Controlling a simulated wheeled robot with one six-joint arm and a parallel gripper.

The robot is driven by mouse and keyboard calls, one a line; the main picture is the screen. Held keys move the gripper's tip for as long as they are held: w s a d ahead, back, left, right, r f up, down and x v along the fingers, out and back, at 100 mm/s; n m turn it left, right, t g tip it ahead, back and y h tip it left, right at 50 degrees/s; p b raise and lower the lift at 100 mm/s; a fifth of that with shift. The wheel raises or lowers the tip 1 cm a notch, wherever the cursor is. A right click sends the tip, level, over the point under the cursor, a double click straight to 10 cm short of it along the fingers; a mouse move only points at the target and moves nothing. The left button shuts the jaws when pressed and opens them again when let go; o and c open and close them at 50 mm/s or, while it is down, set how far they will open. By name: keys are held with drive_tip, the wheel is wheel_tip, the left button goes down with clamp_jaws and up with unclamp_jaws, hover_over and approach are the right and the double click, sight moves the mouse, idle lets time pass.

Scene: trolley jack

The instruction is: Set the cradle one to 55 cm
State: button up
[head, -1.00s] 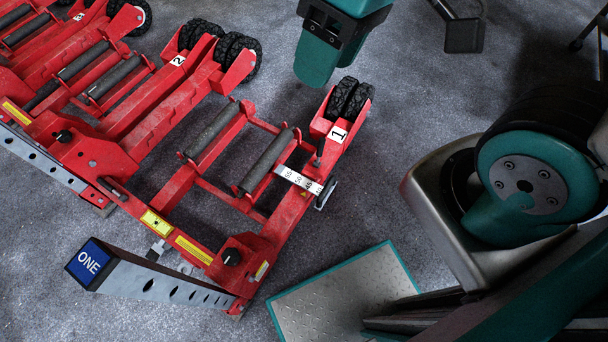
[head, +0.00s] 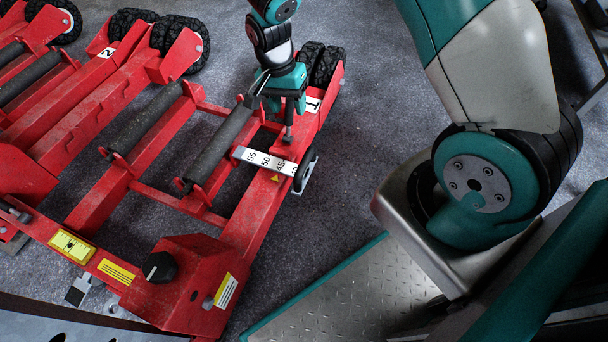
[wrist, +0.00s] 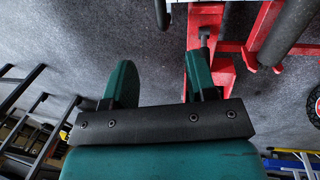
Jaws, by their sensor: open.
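Cradle one is the red frame (head: 257,228) marked with the label 1 (head: 312,104) in the head view. A small yellow triangle (head: 275,178) on the red rail points at the scale between 50 and 45. A short upright pin (head: 288,134) stands on the rail beside the label. My gripper (head: 284,108) is close by this pin, fingers apart. In the wrist view my gripper (wrist: 161,80) is open with nothing between its fingers. Whether it touches the pin is unclear.
Two dark rollers (head: 215,145) span the frame. A black wheel-like part (head: 305,171) sits at the scale's right end, and a black knob (head: 160,267) is on the front box. Cradle two (head: 100,90) stands left. Bare floor (head: 370,150) lies to the right.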

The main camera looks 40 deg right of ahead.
approach(305, 159)
drive_tip(key=shift+m, duration=0.3)
drive_tip(key=f+b, duration=0.2)
drive_tip(key=f, duration=0.1)
drive_tip(key=s+f+b, duration=0.1)
drive_tip(key=f+b, duration=0.5)
drive_tip(key=shift+s+d+f, duration=0.25)
drive_tip(key=shift+d+f, duration=0.1)
drive_tip(key=shift+d, duration=0.05)
drive_tip(key=shift+c, duration=0.2)
clamp_jaws()
drive_tip(key=shift+s, duration=0.1)
